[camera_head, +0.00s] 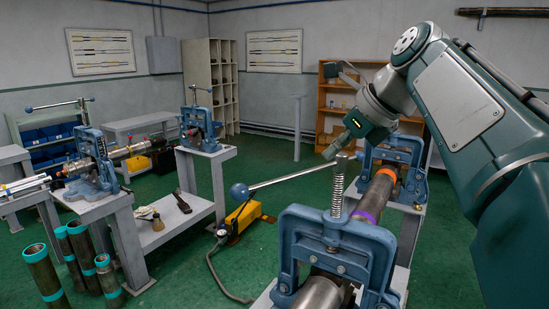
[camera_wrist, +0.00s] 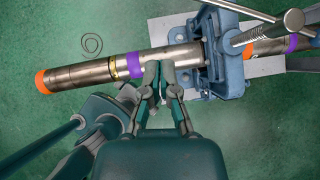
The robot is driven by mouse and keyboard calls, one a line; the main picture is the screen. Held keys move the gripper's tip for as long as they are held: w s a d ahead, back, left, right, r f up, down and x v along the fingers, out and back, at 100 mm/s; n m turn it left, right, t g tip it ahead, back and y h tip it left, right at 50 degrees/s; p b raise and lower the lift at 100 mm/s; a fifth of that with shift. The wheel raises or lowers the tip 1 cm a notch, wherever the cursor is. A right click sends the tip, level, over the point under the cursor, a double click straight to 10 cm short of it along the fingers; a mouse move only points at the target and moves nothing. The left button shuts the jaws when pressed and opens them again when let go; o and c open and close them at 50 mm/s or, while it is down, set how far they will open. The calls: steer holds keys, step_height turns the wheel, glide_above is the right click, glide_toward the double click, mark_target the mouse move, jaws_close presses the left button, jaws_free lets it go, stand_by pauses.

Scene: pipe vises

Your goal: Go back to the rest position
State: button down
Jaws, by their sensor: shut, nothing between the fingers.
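My gripper (camera_head: 335,149) hangs from my arm in the right half of the head view, above the near blue pipe vises. It is shut and empty. In the wrist view, its fingers (camera_wrist: 161,76) point toward a steel pipe (camera_wrist: 90,73) with an orange end and a purple band, and overlap it in the picture. I cannot tell the gap between them. That pipe runs into a blue vise (camera_wrist: 226,60). In the head view, the near vise (camera_head: 338,238) has a long handle bar with a blue ball, and another vise (camera_head: 390,165) stands behind it.
Two more blue vises (camera_head: 92,165) (camera_head: 199,127) stand on grey stands at left. Loose pipes (camera_head: 42,273) stand upright on the floor at lower left. A yellow pedal (camera_head: 240,217) with a cable lies on the green floor. A wooden shelf (camera_head: 332,100) stands at the back wall.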

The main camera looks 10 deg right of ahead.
steer(key=s+a+f+n+h, duration=0.1)
steer(key=s+f+n+h, duration=0.1)
steer(key=s+f+n, duration=0.7)
steer(key=s+a+f+n+h, duration=0.2)
steer(key=s+f+n, duration=0.7)
steer(key=f+n, duration=0.9)
steer(key=shift+a+f+n+h, duration=0.3)
steer(key=shift+n+h, duration=0.1)
steer(key=shift+h, duration=0.1)
